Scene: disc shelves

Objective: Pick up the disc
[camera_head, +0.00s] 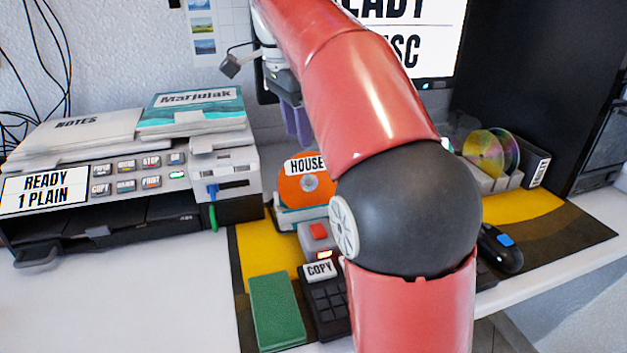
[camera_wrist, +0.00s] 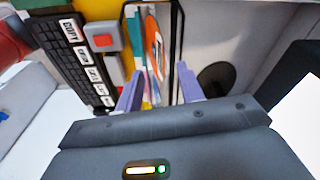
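An orange disc (camera_head: 305,190) labelled HOUSE stands upright in a small light holder (camera_head: 298,216) left of my arm in the head view. In the wrist view the disc (camera_wrist: 155,48) is seen at a steep angle beside coloured upright sleeves (camera_wrist: 137,45). My gripper (camera_wrist: 160,92) has two purple fingers spread apart with nothing clearly held between them. In the head view my gripper (camera_head: 296,124) is above and behind the disc, apart from it, and partly hidden by my arm.
A printer (camera_head: 130,185) stands at the left. A green block (camera_head: 277,310), a keyboard (camera_head: 327,308) and a mouse (camera_head: 500,250) lie on the desk mat. Shiny discs (camera_head: 484,156) stand in a right-hand rack, near a monitor (camera_head: 425,40). White desk at front left is clear.

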